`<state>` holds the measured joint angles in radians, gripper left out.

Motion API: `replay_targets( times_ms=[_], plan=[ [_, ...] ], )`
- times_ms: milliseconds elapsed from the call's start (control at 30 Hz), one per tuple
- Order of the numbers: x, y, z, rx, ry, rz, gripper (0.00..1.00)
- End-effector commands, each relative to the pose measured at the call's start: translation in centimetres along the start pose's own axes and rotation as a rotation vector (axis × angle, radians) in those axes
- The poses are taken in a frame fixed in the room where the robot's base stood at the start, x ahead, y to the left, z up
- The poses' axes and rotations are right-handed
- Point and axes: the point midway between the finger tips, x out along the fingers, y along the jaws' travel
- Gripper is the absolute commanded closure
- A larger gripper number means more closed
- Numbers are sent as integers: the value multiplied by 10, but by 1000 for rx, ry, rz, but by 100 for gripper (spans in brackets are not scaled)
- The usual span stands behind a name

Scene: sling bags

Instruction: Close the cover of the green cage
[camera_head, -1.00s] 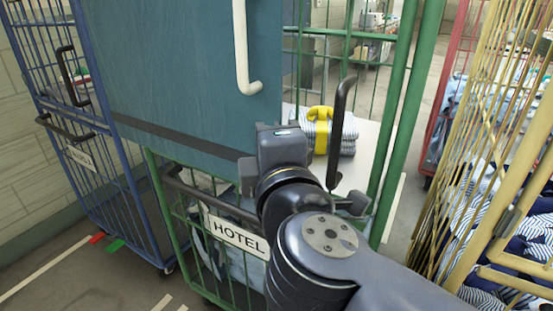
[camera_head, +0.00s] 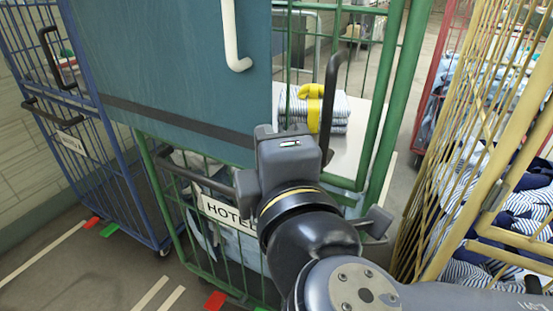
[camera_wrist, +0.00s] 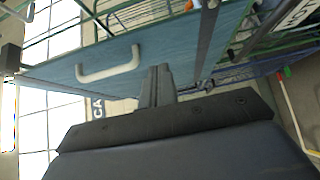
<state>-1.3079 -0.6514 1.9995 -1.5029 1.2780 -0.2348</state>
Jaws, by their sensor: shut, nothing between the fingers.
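The green cage (camera_head: 383,100) stands in the middle, a HOTEL sign on its low front. Its cover (camera_head: 165,70) is a teal panel with a dark lower strip and a white handle (camera_head: 232,38). The cover hangs across the cage's left part, and the right part is open. In the wrist view the cover (camera_wrist: 150,55) and its white handle (camera_wrist: 108,66) lie ahead, the handle to the left of my gripper (camera_wrist: 160,70). My gripper is shut and empty, apart from the handle; contact with the panel cannot be told. In the head view my wrist hides its fingers.
Striped folded cloths (camera_head: 312,108) with a yellow band lie on a white shelf (camera_head: 352,140) inside the cage. A blue cage (camera_head: 75,115) stands close on the left. A yellow cage (camera_head: 490,150) with striped bags stands on the right, a red cage (camera_head: 440,90) behind it.

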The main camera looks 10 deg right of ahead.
Motion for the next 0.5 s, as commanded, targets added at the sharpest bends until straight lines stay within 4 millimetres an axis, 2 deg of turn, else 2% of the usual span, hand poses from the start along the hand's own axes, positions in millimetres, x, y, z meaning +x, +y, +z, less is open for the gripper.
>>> replay_targets(
  times_ms=[500],
  plan=[
    [-26,0,-1,0,6,0,100]
  ],
)
